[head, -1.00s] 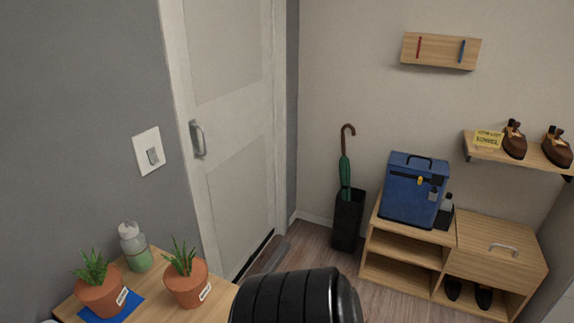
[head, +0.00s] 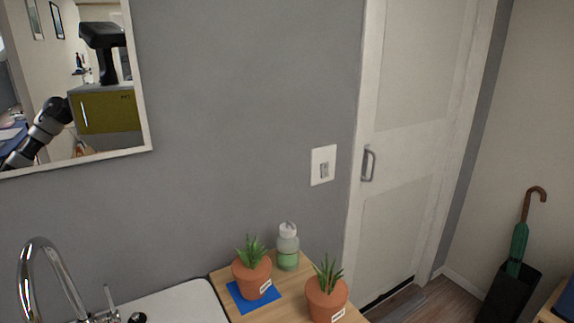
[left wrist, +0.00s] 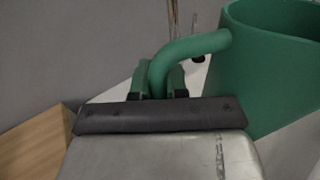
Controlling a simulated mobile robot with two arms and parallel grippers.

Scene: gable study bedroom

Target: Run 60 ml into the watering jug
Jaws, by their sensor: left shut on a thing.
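The green watering jug (left wrist: 265,85) fills the right of the left wrist view, with its open rim at the top. My left gripper (left wrist: 161,82) is shut on the jug's curved handle (left wrist: 200,44). A chrome tap (head: 40,265) with an arched spout stands at the lower left of the head view, beside a white basin surface (head: 175,302). The jug and both grippers are outside the head view.
A wooden top (head: 222,278) right of the basin carries two potted plants (head: 252,276) (head: 326,300), a blue mat (head: 238,296) and a bottle (head: 288,250). A mirror (head: 150,110) hangs on the wall. A door (head: 405,150) and umbrella stand (head: 508,292) are at the right.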

